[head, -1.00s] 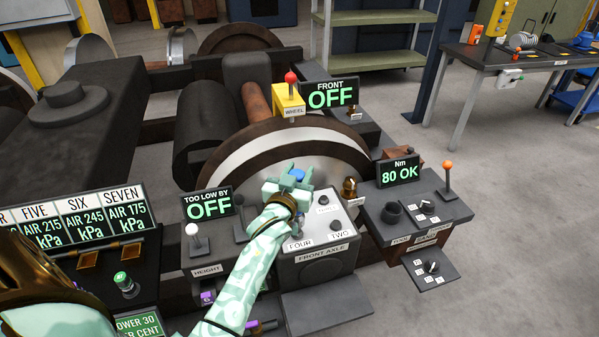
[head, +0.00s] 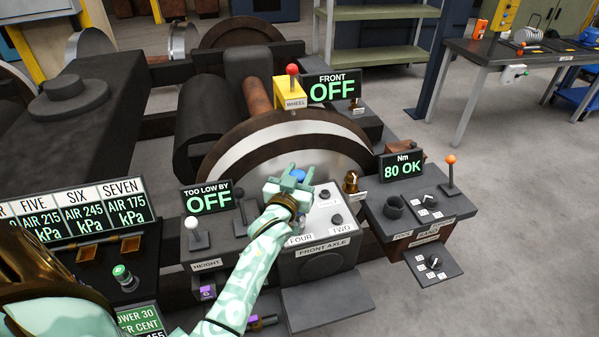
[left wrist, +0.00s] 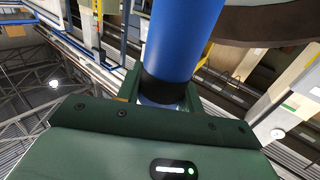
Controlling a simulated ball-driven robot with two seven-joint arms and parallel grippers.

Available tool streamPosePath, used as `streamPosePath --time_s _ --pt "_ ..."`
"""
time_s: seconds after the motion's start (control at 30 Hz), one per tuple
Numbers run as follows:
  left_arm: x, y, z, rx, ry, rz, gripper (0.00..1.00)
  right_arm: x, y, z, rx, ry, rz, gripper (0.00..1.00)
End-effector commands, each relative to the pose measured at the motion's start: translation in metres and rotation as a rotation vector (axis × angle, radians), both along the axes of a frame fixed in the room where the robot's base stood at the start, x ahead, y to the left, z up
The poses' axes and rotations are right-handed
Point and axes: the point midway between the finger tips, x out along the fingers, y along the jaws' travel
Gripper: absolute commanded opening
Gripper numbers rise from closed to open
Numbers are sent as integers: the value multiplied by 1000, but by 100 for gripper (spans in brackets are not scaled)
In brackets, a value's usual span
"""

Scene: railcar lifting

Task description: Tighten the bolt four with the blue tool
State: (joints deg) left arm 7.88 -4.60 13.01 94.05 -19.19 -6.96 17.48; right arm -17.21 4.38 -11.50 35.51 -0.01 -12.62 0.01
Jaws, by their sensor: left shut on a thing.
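My left gripper (head: 291,183) is shut on the blue tool (head: 298,176), above the back left part of the light front axle box (head: 322,215). In the left wrist view the blue tool (left wrist: 183,45) is a thick blue cylinder with a black collar, held between the green jaws. The box carries labels FOUR and TWO and dark round bolts, one (head: 337,219) by TWO. Bolt four is hidden behind my gripper and arm, so I cannot tell whether the tool touches it. A display (head: 402,167) reads "Nm 80 OK". My right gripper is not in view.
The tool stand (head: 420,210) with a dark round holder and an orange-knobbed lever (head: 450,170) stands right of the box. The height panel (head: 205,245) with a white-knobbed lever is left. A large wheel (head: 290,140) rises behind. Floor at right is clear.

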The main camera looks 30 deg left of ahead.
Motion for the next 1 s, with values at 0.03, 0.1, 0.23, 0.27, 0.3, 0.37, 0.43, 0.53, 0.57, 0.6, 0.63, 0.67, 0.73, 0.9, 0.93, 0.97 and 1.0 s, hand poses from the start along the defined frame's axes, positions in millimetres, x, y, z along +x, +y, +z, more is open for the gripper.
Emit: streamPosePath --time_s 0.03,0.1,0.23,0.27,0.3,0.37,0.43,0.53,0.57,0.6,0.63,0.67,0.73,0.9,0.93,0.97,1.0 --pt "0 0 2 0 -3 0 9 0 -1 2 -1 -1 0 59" --pt "0 0 2 -1 -4 0 9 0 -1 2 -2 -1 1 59" --pt "0 0 2 0 -3 0 9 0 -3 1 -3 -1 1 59" --pt "0 0 2 0 -3 0 9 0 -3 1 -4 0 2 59" --pt "0 0 2 0 -3 0 9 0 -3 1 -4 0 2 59" --pt "0 0 2 -1 -3 0 9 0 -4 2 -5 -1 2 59" --pt "0 0 2 -1 -4 0 9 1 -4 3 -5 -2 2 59" --pt "0 0 1 -1 -3 0 9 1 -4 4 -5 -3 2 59" --pt "0 0 0 -1 -3 0 9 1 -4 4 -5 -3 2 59" --pt "0 0 0 0 -3 0 9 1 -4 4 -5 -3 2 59" --pt "0 0 0 0 -3 0 9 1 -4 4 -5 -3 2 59" --pt "0 0 0 0 -3 0 9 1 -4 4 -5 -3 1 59" --pt "0 0 0 0 -3 0 9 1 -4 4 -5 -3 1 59" --pt "0 0 -1 0 -3 0 9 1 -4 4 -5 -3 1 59" --pt "0 0 -1 0 -3 0 9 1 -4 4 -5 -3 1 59" --pt "0 0 -2 0 -3 0 9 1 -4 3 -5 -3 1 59" --pt "0 0 -3 0 -3 0 9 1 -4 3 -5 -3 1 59"
